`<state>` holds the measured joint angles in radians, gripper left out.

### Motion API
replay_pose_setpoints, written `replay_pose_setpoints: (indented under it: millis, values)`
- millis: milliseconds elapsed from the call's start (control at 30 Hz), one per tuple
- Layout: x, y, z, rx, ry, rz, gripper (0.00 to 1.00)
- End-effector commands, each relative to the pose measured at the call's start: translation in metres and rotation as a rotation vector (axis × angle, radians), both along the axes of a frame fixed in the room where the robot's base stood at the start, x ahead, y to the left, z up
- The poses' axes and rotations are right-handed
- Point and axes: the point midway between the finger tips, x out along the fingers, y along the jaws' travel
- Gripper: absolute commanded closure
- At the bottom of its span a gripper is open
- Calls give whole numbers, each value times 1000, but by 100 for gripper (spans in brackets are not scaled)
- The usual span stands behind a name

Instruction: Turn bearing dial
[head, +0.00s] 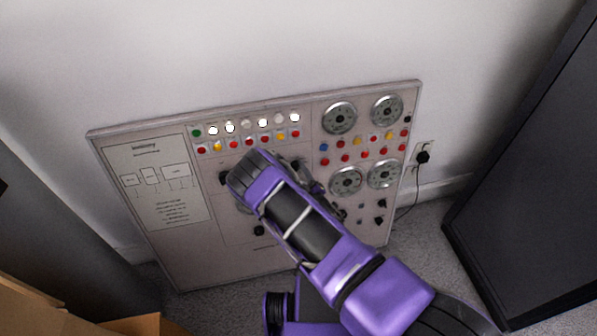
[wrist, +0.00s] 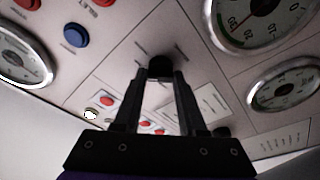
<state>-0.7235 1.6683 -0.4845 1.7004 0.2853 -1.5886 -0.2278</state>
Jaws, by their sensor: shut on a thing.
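A grey-white control panel (head: 190,262) leans against the wall in the head view. In the wrist view a small black dial (wrist: 159,63) stands out from the panel face. My gripper (wrist: 160,76) has its two dark fingertips on either side of this dial and is shut on it. The dial's label and pointer are too small or hidden to read. In the head view my purple arm covers the middle of the panel and hides the fingertips and the held dial.
Round gauges (head: 339,117) sit at the panel's right, with rows of coloured buttons and lit lamps (head: 229,127) along the top. Another black knob (head: 259,231) shows below my arm. A dark cabinet (head: 530,190) stands at the right, and a cardboard box (head: 40,312) lies at lower left.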

Motion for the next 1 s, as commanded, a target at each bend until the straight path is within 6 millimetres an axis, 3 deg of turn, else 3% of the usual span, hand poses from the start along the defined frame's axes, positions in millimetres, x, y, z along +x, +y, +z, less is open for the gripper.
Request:
replay_pose_setpoints:
  millis: [433, 467, 600, 1000]
  values:
    - [1, 1, 1, -9, -6, 3, 100]
    - [1, 1, 1, -9, -6, 3, 58]
    - [1, 0, 1, -10, -5, 3, 33]
    - [-5, -2, 1, -10, -2, 1, 31]
